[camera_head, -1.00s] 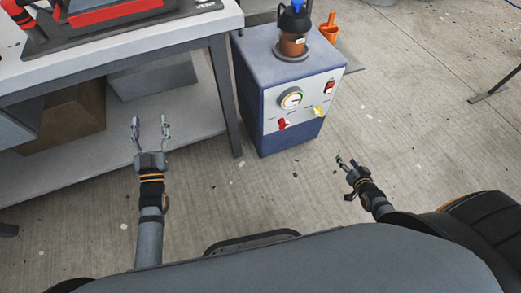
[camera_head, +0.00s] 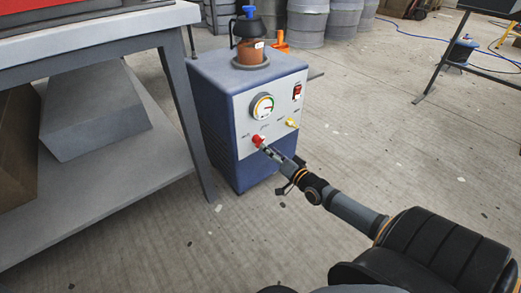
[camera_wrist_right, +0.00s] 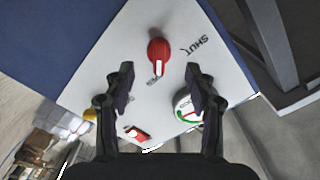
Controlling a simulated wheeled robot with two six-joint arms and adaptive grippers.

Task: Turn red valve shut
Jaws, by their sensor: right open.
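The red valve (camera_head: 258,140) is a small knob low on the white front panel of the blue pump box (camera_head: 226,92). In the right wrist view the red valve (camera_wrist_right: 159,52) lies ahead of and between my open fingers, with its pointer toward the "OPEN" lettering and "SHUT" printed to its right. My right gripper (camera_head: 270,150) reaches in from the lower right, with its tips close to the valve. In the right wrist view my right gripper (camera_wrist_right: 157,85) is open and empty; I cannot tell whether it touches the knob. My left gripper is not in view.
A pressure gauge (camera_head: 262,106), a red switch (camera_head: 297,91) and a yellow valve (camera_head: 292,123) share the panel. A workbench (camera_head: 110,28) is close on the left. The floor at right is mostly clear.

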